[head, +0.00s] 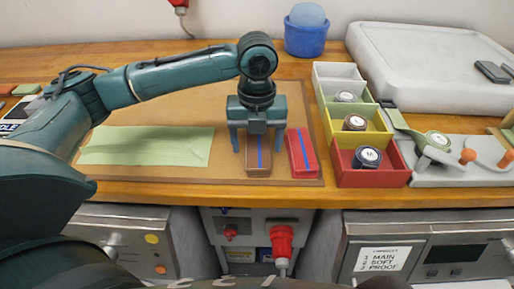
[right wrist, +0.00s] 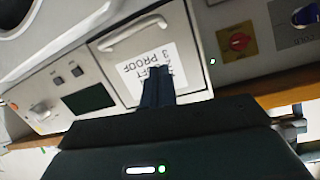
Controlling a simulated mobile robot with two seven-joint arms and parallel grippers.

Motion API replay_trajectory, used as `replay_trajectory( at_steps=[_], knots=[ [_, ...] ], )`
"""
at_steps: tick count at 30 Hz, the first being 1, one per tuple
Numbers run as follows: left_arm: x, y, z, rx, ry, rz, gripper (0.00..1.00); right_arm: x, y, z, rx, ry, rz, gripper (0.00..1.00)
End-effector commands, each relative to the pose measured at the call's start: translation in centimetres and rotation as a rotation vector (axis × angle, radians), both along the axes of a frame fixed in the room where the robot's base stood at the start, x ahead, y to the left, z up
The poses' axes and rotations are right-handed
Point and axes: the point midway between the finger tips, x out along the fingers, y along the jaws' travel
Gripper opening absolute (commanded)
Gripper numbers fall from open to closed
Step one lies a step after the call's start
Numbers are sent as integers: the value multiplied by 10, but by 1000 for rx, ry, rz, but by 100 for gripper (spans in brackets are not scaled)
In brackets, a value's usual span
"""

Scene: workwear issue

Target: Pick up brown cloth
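The brown cloth (head: 259,168) is a small folded pad with a blue stripe, lying on the tan board beside a red folded cloth (head: 301,154) that also has a blue stripe. My left gripper (head: 257,145) is above the brown cloth, pointing down. Its two fingers are spread wide, one towards each side of the cloth, and nothing is between them. Part of the cloth is hidden behind the gripper. I cannot tell whether the fingertips touch the cloth or board. My right gripper (right wrist: 158,88) is shut and empty, in front of the machine fronts below the counter.
A pale green cloth (head: 150,146) lies flat at the left of the board (head: 290,96). To the right stand coloured bins (head: 371,178) holding round items. Behind are a blue bucket (head: 306,42) and a large white press-like slab (head: 425,60).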

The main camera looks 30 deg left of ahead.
Motion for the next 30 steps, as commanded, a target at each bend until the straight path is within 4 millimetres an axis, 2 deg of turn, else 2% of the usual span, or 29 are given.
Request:
replay_trajectory(
  at_steps=[1,15,23,26,30],
  knots=[
    [0,0,0,0,0,0,67,0,0,0,0,0,0,0],
    [0,0,0,0,0,0,30,0,-1,-1,-3,1,3,0],
    [0,0,4,0,-1,0,30,0,0,0,-4,0,3,0],
    [1,0,17,0,-4,0,30,-1,0,1,-5,1,4,0],
    [1,-1,46,-2,-5,1,30,-1,-1,3,-11,2,5,0]
  ],
)
